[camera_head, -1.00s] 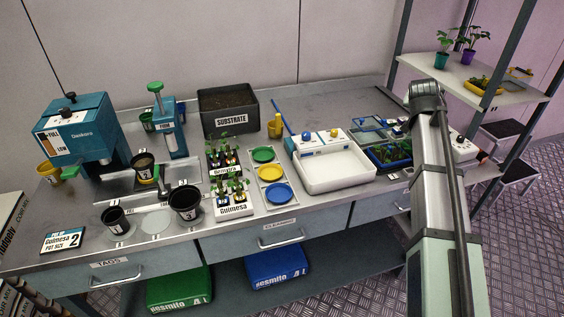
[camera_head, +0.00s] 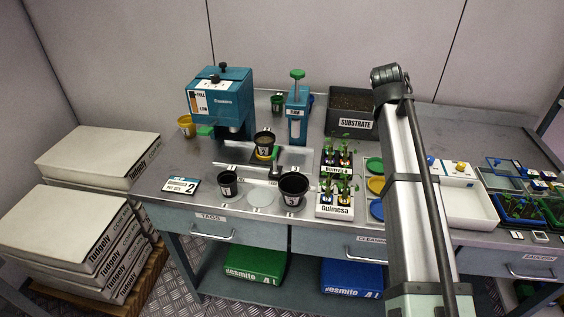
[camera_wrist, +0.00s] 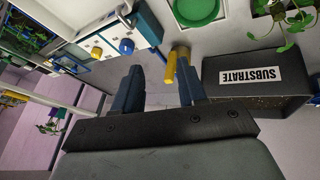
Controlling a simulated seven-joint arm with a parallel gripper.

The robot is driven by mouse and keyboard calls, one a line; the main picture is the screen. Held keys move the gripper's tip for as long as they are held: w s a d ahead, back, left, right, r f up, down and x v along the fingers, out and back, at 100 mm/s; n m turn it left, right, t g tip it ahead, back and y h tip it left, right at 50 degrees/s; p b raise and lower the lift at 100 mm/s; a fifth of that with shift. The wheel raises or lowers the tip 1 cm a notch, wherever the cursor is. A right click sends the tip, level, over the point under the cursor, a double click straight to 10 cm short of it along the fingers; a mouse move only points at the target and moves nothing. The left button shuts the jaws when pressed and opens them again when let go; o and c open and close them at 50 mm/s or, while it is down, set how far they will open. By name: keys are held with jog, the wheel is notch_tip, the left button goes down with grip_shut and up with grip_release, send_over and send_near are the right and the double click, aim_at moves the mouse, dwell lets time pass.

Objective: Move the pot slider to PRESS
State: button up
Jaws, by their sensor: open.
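In the head view, the pot slider's handle (camera_head: 274,158) is dark with a green top. It stands beside a soil-filled dark pot (camera_head: 263,142) seated in a yellow ring, on a metal track (camera_head: 240,171) with small labels too small to read. The blue press with a green knob (camera_head: 297,108) stands just behind and right of this pot. The blue dispenser (camera_head: 221,97) with a FULL/LOW gauge stands to the left. My gripper (camera_wrist: 161,80) shows only in the wrist view, open and empty, away from the slider. A yellow item (camera_wrist: 170,68) appears between or beyond its fingers.
Two dark pots (camera_head: 228,186) (camera_head: 293,190) stand in front of the track. Seedling trays (camera_head: 334,207) and the SUBSTRATE bin (camera_head: 350,104) are to the right. My arm crosses the bench's right part. A tag sign (camera_head: 180,186) lies front left.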

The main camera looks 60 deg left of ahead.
jog(key=s+a+n+g, duration=0.3)
jog(key=s+a, duration=1)
jog(key=s, duration=0.2)
jog(key=r+n+g, duration=0.2)
jog(key=g, duration=0.1)
send_over(275, 171)
jog(key=shift+w+a+f, duration=0.2)
jog(key=shift+a, duration=0.05)
jog(key=shift+s+f, duration=0.15)
jog(key=shift+f, duration=0.05)
notch_tip(275, 171, down, 13)
jog(key=shift+f, duration=0.1)
grip_shut()
